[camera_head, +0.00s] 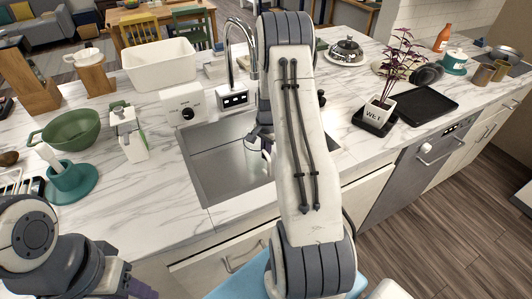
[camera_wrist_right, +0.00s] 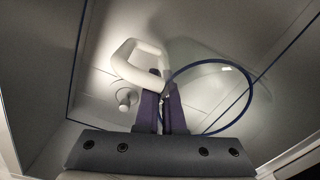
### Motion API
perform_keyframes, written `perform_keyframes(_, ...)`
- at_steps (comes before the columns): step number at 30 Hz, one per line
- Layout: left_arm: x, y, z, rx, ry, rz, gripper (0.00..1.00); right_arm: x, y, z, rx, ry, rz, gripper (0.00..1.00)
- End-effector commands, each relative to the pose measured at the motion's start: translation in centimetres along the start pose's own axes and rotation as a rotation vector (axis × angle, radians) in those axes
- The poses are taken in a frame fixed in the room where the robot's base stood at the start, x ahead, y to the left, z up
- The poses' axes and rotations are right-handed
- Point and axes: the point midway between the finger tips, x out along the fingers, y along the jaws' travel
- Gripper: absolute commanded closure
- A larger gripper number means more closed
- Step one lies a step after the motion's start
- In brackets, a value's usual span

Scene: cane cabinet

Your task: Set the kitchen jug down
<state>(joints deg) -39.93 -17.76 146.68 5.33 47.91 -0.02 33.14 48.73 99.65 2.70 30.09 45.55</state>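My right gripper (camera_head: 267,147) is over the sink (camera_head: 210,183) in the head view, mostly hidden behind my right arm. In the right wrist view its two purple fingers (camera_wrist_right: 163,108) are close together on a thick white handle. I take this handle to belong to the kitchen jug (camera_wrist_right: 133,62). A thin blue ring beside the fingers looks like the rim of a clear body. The jug cannot be made out in the head view, and whether it touches the sink floor cannot be told. My left gripper (camera_head: 138,290) barely shows at the bottom left; its opening is not visible.
The faucet (camera_head: 240,50) stands behind the sink. Left of the sink are a carton (camera_head: 128,135), a green bowl (camera_head: 72,131) and a teal holder (camera_head: 72,183). A potted plant (camera_head: 378,112) and a black tray (camera_head: 425,105) stand to the right. Some marble counter beside the sink is clear.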

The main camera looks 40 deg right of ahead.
Motion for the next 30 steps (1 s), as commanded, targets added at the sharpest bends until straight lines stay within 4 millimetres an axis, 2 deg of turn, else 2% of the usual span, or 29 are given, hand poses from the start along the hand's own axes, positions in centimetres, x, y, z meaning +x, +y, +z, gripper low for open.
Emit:
perform_keyframes(1, 0.0, 0.0, 0.0, 0.000, 0.000, 0.000, 0.50, 0.0, 0.0, 0.0, 0.000, -0.001, 0.001, 0.74)
perform_keyframes(2, 0.0, 0.0, 0.0, 0.000, 0.000, 0.000, 0.50, 0.0, 0.0, 0.0, 0.000, -0.001, 0.001, 0.67)
perform_keyframes(14, -0.1, 0.0, 0.0, 0.000, 0.000, 0.000, 0.50, -0.6, 0.0, 0.0, 0.000, 0.001, -0.001, 0.67)
perform_keyframes(17, 0.3, 0.0, 0.0, 0.000, 0.000, 0.000, 0.50, -1.9, -0.1, -0.1, 0.000, 0.003, -0.003, 0.67)
perform_keyframes(24, 1.5, -0.1, 0.1, 0.000, 0.000, 0.000, 0.50, -7.1, -0.1, -0.1, -0.001, 0.005, -0.005, 0.67)
perform_keyframes(30, 2.0, -0.1, 0.1, 0.000, 0.000, 0.000, 0.50, -10.6, 0.0, -0.1, -0.001, 0.002, -0.002, 0.67)
